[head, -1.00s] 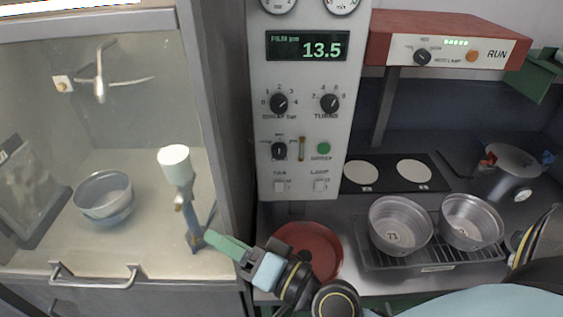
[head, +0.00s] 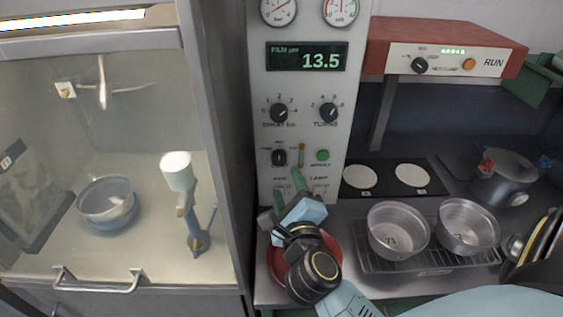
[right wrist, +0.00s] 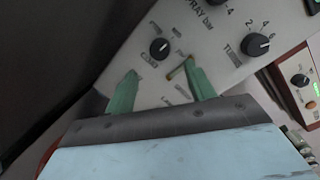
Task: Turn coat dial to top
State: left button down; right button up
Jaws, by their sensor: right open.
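The dial that I take for the coat dial is a small black knob (head: 279,157) at the lower left of the grey control panel (head: 257,185). Its lettering is too small to read surely, and so is its pointer's setting. It also shows in the right wrist view (right wrist: 159,48), beyond the fingertips. My right gripper (head: 288,186) is open and empty, with green fingers, just below the dial and apart from it. In the right wrist view, the gripper's fingers (right wrist: 160,76) are spread toward the panel. My left gripper is out of view.
Two larger knobs (head: 279,112) (head: 328,112) sit above the dial. A small lever (head: 302,153) and a green button (head: 322,155) are to its right. A red plate (head: 331,247) lies below, partly behind my right gripper. Two metal pans (head: 392,238) (head: 466,232) stand on a rack at right.

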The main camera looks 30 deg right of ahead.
aim_at(280, 161)
jog(key=x, duration=0.7)
jog(key=shift+w+p, duration=0.25)
jog(key=shift+p, duration=0.15)
jog(key=c, duration=1)
jog(key=shift+o, duration=0.2)
